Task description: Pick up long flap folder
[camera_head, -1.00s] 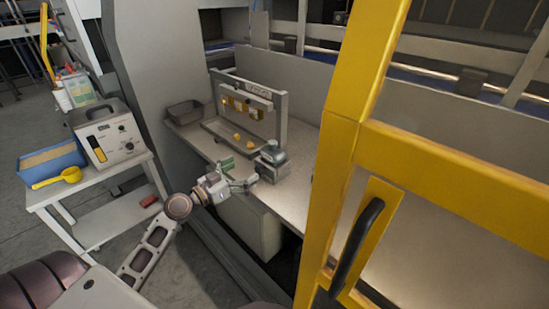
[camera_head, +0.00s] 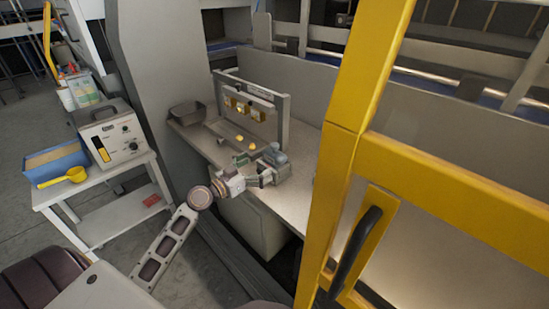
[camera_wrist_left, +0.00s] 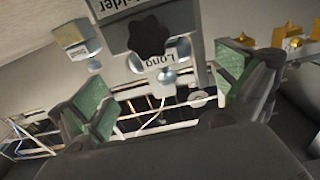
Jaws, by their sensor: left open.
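The long flap folder (camera_wrist_left: 180,15) is a grey metal part with a black star knob and a label reading "Long" in the left wrist view. It hangs at the top of that view, between and beyond my fingers. In the head view the grey folder (camera_head: 279,157) sits on the bench, partly hidden by my gripper. My left gripper (camera_head: 265,172) is open right at its near side. Its green-padded fingers (camera_wrist_left: 165,92) are spread, with no grip on the folder visible. I cannot tell whether they touch it. My right gripper is not in view.
A rack (camera_head: 284,112) with yellow parts and a grey bin (camera_head: 187,114) stand behind on the bench (camera_head: 300,190). A yellow door frame (camera_head: 345,150) with a black handle rises to the right. A white cart (camera_head: 110,180) stands left.

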